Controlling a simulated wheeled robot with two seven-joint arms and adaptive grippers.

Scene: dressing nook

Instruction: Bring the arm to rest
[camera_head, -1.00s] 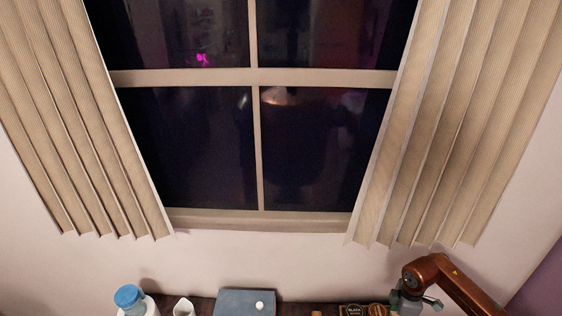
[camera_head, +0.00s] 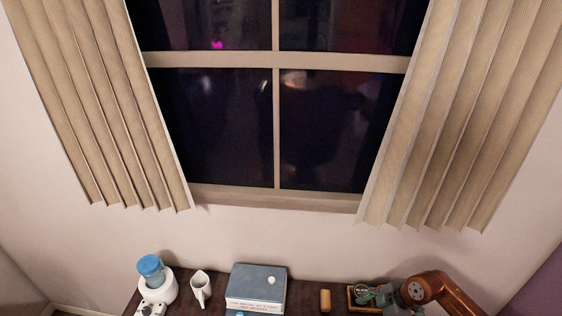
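My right arm comes in from the lower right, copper-coloured, bent over the right end of the dark table (camera_head: 219,303). Its grey-green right gripper (camera_head: 376,297) is small and partly cut off near the bottom edge, close to or over a small wooden tray (camera_head: 351,298). I cannot tell whether its fingers are open or shut, or whether they touch anything. My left arm and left gripper are out of view.
On the table stand a white appliance with a blue top (camera_head: 151,267), a white jug (camera_head: 201,288), a blue-grey box or book stack (camera_head: 257,281) with a small white round thing on it, and a tan block (camera_head: 325,300). A curtained window (camera_head: 277,120) is behind.

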